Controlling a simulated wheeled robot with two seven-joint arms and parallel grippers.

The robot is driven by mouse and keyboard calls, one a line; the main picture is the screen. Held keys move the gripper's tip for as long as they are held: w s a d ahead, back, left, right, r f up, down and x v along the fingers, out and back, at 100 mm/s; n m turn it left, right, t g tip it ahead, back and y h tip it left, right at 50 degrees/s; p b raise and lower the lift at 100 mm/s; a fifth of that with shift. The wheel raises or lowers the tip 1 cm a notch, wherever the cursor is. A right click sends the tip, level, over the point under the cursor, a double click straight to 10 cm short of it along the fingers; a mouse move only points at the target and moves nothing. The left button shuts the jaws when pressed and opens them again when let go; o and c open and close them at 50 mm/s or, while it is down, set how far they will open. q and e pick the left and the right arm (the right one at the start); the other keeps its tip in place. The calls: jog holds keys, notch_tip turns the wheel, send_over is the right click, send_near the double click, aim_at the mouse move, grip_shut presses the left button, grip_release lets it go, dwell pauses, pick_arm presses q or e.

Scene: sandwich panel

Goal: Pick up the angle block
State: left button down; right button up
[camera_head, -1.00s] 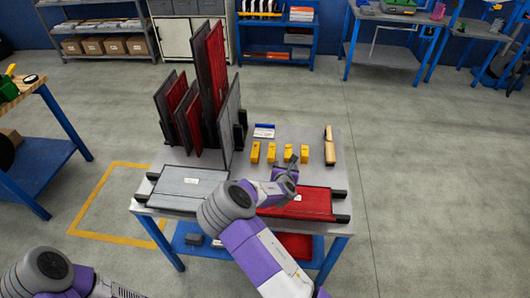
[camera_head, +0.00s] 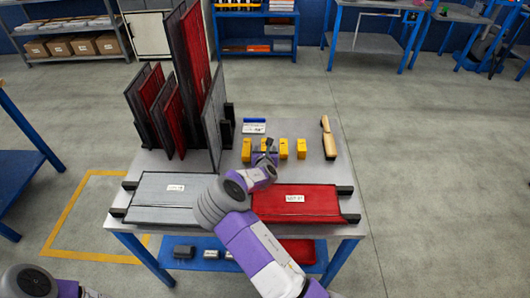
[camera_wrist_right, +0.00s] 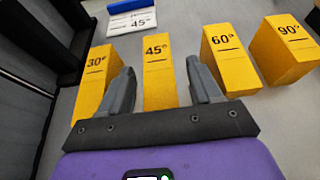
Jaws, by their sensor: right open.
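Several yellow angle blocks stand in a row on the table, marked 30° (camera_wrist_right: 93,82), 45° (camera_wrist_right: 158,72), 60° (camera_wrist_right: 231,60) and 90° (camera_wrist_right: 284,50) in the right wrist view. The 45° block also shows in the head view (camera_head: 264,142), partly behind my right gripper. A small card with a blue holder behind the row reads 45° (camera_wrist_right: 131,22). My right gripper (camera_wrist_right: 158,80) is open and empty. Its fingers appear either side of the 45° block, between the 30° and 60° blocks; contact cannot be told. My left gripper is out of view.
Grey and red panels (camera_head: 204,70) stand upright in a rack left of the blocks. A grey panel (camera_head: 160,195) and a red panel (camera_head: 318,202) lie at the table's front. A wooden-handled brush-like tool (camera_head: 328,138) lies right of the blocks.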

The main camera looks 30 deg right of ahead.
jog(key=shift+x, duration=1.35)
